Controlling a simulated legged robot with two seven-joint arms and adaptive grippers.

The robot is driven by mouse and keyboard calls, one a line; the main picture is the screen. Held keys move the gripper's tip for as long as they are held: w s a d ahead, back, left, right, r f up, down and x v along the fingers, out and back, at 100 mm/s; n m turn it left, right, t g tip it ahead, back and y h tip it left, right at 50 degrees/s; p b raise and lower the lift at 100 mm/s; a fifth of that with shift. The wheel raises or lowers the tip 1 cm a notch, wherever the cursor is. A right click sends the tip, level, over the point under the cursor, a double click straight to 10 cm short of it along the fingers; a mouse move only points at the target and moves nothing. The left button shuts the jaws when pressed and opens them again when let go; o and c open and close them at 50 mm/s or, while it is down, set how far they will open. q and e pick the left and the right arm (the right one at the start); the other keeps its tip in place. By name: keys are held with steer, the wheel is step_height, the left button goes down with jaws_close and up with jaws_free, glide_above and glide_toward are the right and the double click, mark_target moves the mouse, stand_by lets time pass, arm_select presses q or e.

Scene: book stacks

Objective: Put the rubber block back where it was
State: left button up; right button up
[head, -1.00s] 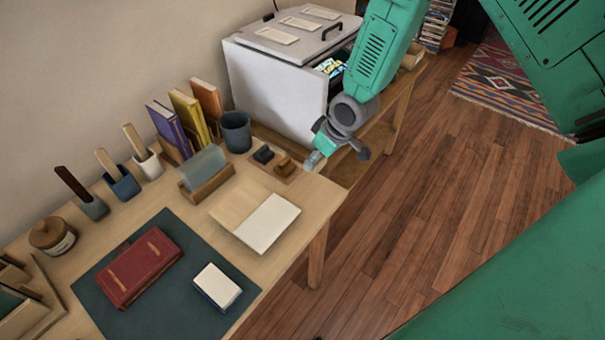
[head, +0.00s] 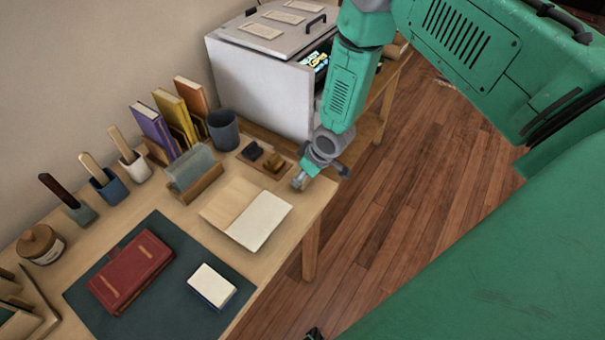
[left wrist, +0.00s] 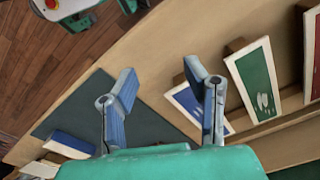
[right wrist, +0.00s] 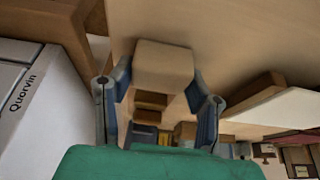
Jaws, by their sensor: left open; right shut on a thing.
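The rubber block (right wrist: 163,65), a pale beige block, is between the fingers of my right gripper (right wrist: 160,88) in the right wrist view. The right gripper is shut on it. In the head view my right gripper (head: 302,179) is at the desk's right edge, beside a small wooden tray (head: 284,177) that holds a dark block (head: 252,151) and a brown block (head: 274,163). The rubber block is too small to make out clearly there. My left gripper (left wrist: 160,85) is open and empty in the left wrist view, above the desk.
An open blank book (head: 262,218), a glass-like block in a wooden stand (head: 190,170) and a grey cup (head: 223,130) are near the tray. A grey-white cabinet (head: 262,85) stands behind. A red book (head: 130,270) lies on a dark mat (head: 185,310).

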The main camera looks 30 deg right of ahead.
steer(key=shift+f, duration=0.15)
steer(key=o, duration=1)
steer(key=v, duration=1.2)
steer(key=s+a+f+m+g, duration=0.1)
steer(key=s+f, duration=0.1)
steer(key=s, duration=0.6)
steer(key=s+a+f+m+g+h, duration=0.1)
steer(key=s+a+f, duration=0.1)
steer(key=s, duration=0.7)
steer(key=s+a+f+m+g, duration=0.1)
steer(key=s+f, duration=0.3)
steer(key=s, duration=0.5)
steer(key=shift+a+m+g+h, duration=0.3)
steer(key=shift+a+m+h, duration=0.1)
steer(key=shift+a, duration=0.35)
